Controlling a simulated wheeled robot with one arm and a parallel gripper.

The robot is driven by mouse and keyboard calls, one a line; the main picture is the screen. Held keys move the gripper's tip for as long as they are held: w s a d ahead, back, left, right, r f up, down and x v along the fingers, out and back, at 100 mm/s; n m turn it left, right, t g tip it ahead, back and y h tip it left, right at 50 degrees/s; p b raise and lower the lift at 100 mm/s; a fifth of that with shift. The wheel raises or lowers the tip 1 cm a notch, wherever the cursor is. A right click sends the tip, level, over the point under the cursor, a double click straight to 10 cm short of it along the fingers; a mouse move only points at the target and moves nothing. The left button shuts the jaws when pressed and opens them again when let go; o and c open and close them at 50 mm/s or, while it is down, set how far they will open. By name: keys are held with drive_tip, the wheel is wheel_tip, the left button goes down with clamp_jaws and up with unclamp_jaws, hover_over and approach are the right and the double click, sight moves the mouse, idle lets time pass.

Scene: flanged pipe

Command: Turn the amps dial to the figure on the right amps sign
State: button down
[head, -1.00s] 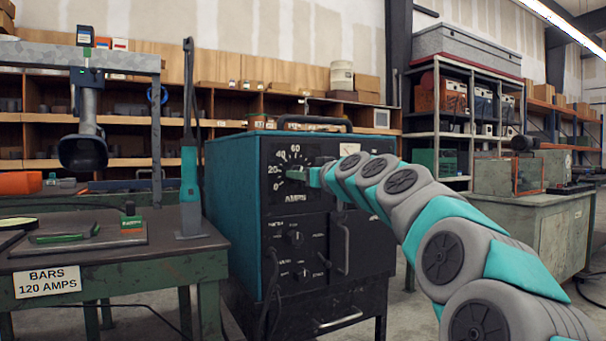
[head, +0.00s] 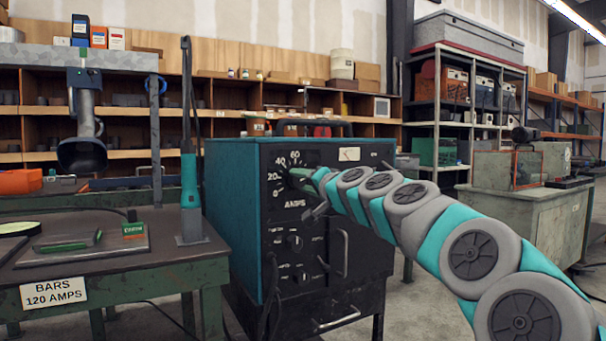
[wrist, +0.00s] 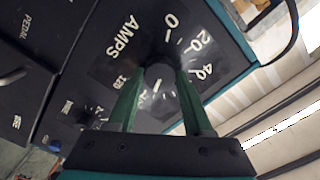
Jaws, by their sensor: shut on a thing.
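The amps dial is a dark round knob (wrist: 159,74) on the black front of the teal welding machine (head: 235,215). Around it in the wrist view are white figures, with 0, 20, 40 and 120 legible. My gripper (wrist: 160,82) is shut on the knob, one green finger on each side. In the head view my gripper (head: 307,178) reaches the dial from the right and covers part of its scale. Which figure the knob points to I cannot tell. A white sign (head: 53,292) on the left bench's front edge reads BARS 120 AMPS.
Below the dial are smaller knobs (head: 294,242) and a door handle (head: 345,255). The green left bench (head: 150,270) stands close to the machine and holds a tray, with a pipe above it. Another bench (head: 530,210) stands at right.

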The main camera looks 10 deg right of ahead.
drive_tip(key=m+p, duration=0.3)
drive_tip(key=m, duration=0.2)
drive_tip(key=shift+m+p, duration=0.3)
drive_tip(key=shift+p, duration=0.1)
drive_tip(key=shift+f+m+p, duration=0.15)
drive_tip(key=shift+m+p, duration=0.5)
drive_tip(key=shift+m, duration=1.65)
drive_tip(key=shift+c, duration=1.5)
unclamp_jaws()
drive_tip(key=v, duration=0.7)
drive_tip(key=shift+s+b, duration=0.35)
drive_tip(key=shift+b, duration=0.05)
drive_tip(key=shift+d, duration=0.1)
